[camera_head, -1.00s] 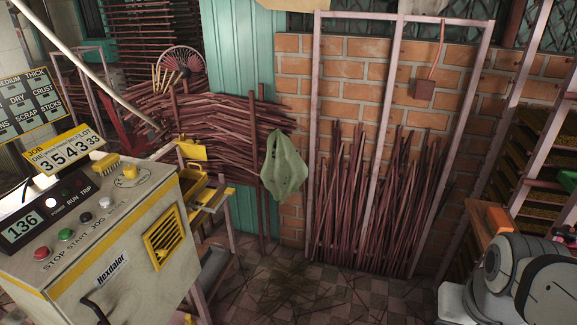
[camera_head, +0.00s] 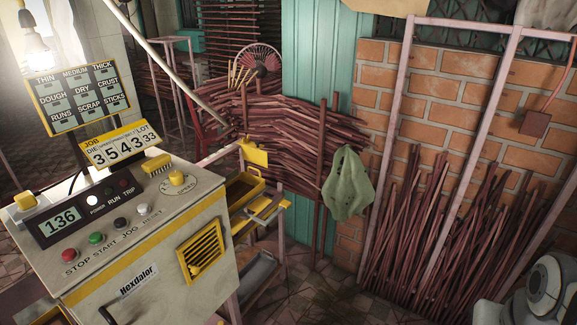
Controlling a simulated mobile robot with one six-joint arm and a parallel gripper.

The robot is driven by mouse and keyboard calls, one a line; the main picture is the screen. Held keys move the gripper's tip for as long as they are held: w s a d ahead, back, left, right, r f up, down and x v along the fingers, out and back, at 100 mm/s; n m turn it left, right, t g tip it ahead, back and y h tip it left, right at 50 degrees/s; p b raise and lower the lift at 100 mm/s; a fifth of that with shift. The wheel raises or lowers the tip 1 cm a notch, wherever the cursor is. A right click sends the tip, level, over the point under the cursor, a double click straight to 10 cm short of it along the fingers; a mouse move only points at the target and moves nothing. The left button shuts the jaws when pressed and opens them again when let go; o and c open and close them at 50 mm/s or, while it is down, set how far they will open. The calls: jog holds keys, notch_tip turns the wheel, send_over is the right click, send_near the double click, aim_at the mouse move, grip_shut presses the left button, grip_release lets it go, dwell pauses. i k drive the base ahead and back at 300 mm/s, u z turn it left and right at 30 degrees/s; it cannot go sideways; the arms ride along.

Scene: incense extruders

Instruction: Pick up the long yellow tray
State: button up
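A long yellow tray-like piece (camera_head: 246,188), dark inside, shows on a stand behind the machine's control cabinet, near the middle of the view. A second yellow piece (camera_head: 264,209) lies just in front of it and to the right. I cannot tell for certain which one is the long yellow tray. The cabinet hides part of the stand. My gripper is out of view; only a grey and white part of my arm shows at the lower right corner, well apart from the yellow pieces.
The control cabinet (camera_head: 130,285) with buttons and displays fills the lower left. Bundled brown sticks (camera_head: 290,135) lie behind the stand. A green bag (camera_head: 347,185) hangs at a post. More sticks (camera_head: 430,240) lean on the brick wall. Some tiled floor (camera_head: 310,295) is clear.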

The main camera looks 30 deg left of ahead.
aim_at(240, 190)
jog(key=u, duration=0.6)
jog(key=i, duration=1.3)
jog(key=u, duration=1.35)
jog(key=i, duration=0.7)
jog(key=u, duration=0.4)
jog(key=k, duration=0.95)
jog(key=u, duration=0.15)
jog(key=i, duration=0.9)
jog(key=z, duration=0.05)
